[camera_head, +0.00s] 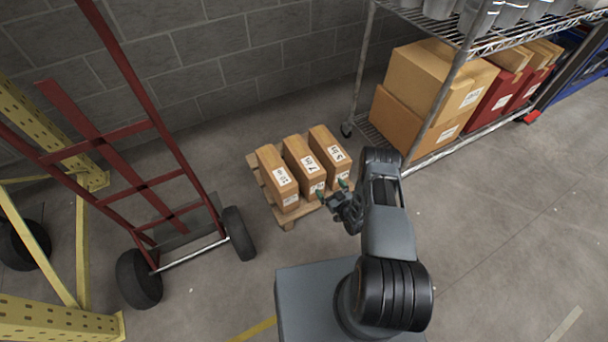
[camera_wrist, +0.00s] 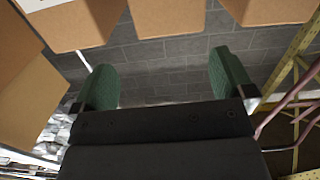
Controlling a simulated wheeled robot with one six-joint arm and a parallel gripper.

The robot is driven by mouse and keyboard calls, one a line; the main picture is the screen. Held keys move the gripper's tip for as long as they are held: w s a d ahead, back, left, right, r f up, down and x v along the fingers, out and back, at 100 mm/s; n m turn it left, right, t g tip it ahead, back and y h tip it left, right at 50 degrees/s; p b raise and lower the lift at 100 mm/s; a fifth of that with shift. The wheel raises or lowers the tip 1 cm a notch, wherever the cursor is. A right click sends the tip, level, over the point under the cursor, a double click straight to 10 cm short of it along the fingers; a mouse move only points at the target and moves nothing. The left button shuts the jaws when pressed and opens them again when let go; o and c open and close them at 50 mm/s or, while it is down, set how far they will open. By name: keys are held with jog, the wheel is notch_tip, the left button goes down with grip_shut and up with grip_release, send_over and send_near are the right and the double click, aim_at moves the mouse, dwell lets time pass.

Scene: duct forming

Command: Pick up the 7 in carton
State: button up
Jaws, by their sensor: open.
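The 7 in carton (camera_head: 303,165) is the middle one of three brown cartons standing in a row on a small wooden pallet (camera_head: 287,224). Its white label faces up. My gripper (camera_head: 333,190) is open and empty, in front of the cartons at the right front of the pallet. In the wrist view my gripper (camera_wrist: 165,80) has its green fingers spread wide with nothing between them. A carton I take to be the 7 in one (camera_wrist: 166,16) shows at the top middle there, apart from the fingers.
The 10 in carton (camera_head: 277,178) is left of it and the 5 in carton (camera_head: 329,150) right, with narrow gaps. A red hand truck (camera_head: 150,150) stands left. A wire shelf (camera_head: 365,131) with large boxes stands right. The grey block wall is behind; floor at right is clear.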

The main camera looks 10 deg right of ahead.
aim_at(314, 172)
jog(key=shift+t, duration=0.4)
jog(key=w+a+f+b, duration=0.2)
jog(key=w, duration=0.1)
jog(key=w+a+f, duration=0.1)
jog(key=shift+w+b, duration=0.4)
jog(key=shift+r+b+x, duration=0.1)
jog(key=shift+b+x, duration=0.5)
jog(key=shift+x, duration=0.9)
jog(key=shift+r+b+x, duration=0.15)
jog(key=shift+b+x, duration=0.4)
jog(key=shift+x, duration=0.95)
jog(key=c, duration=1.5)
jog(key=shift+w+d+r, duration=0.1)
jog(key=shift+r, duration=0.05)
jog(key=shift+c, duration=0.2)
